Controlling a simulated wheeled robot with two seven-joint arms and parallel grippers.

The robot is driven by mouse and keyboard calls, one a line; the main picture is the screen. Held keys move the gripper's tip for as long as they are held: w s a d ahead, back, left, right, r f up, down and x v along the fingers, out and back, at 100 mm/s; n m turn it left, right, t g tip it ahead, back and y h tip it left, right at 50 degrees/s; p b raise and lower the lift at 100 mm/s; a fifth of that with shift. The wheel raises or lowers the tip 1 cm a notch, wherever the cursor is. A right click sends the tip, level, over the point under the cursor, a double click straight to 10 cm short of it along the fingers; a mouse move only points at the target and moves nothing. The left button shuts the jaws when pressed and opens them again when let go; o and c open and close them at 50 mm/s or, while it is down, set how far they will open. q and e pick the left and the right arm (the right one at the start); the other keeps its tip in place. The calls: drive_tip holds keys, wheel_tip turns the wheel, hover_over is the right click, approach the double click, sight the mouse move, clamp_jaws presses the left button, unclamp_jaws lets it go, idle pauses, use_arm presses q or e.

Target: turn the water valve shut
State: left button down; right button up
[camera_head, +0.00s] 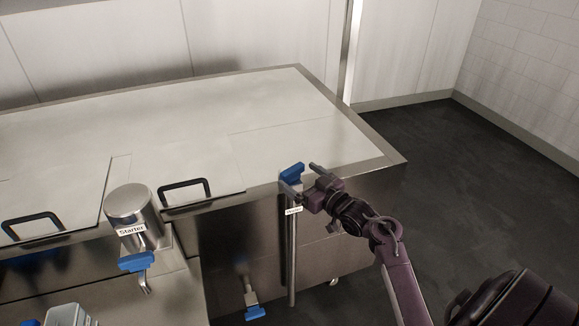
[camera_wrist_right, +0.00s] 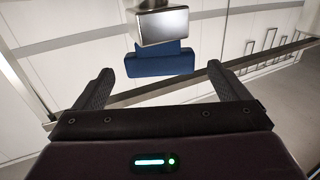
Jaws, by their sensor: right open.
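The water valve has a blue handle (camera_head: 292,173) at the top of a thin upright steel pipe (camera_head: 292,250) at the vat's front right corner. A small white label on the pipe is too small to read surely. My right gripper (camera_head: 303,179) is open beside the handle, its fingers reaching toward it from the right. In the right wrist view the blue handle (camera_wrist_right: 160,63) shows between and just beyond the two open fingertips, under a steel block (camera_wrist_right: 162,26). No contact is clear. My left gripper is not in view.
A steel vat with pale lids (camera_head: 190,115) and black handles (camera_head: 186,192) fills the middle. A steel canister (camera_head: 132,207) labelled Starter, with a blue tap (camera_head: 137,261), stands at front left. Another blue handle (camera_head: 255,313) is low at the front. Dark floor (camera_head: 470,170) is free at right.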

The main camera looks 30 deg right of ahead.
sight(290, 167)
drive_tip(key=w, duration=0.3)
drive_tip(key=w+p, duration=0.1)
drive_tip(key=w, duration=0.1)
drive_tip(key=shift+w+a, duration=0.35)
drive_tip(key=shift+a, duration=0.05)
drive_tip(key=c, duration=1)
drive_tip(key=shift+r+m+h+p, duration=0.1)
drive_tip(key=shift+m+h+p, duration=0.45)
drive_tip(key=shift+h, duration=0.25)
drive_tip(key=shift+m+h, duration=0.45)
drive_tip(key=shift+h, duration=0.35)
drive_tip(key=shift+d+m+h, duration=0.2)
drive_tip(key=shift+m+h, duration=0.4)
drive_tip(key=shift+h, duration=0.35)
drive_tip(key=shift+d+m+h, duration=0.15)
drive_tip(key=shift+m+h, duration=0.45)
drive_tip(key=shift+h, duration=0.35)
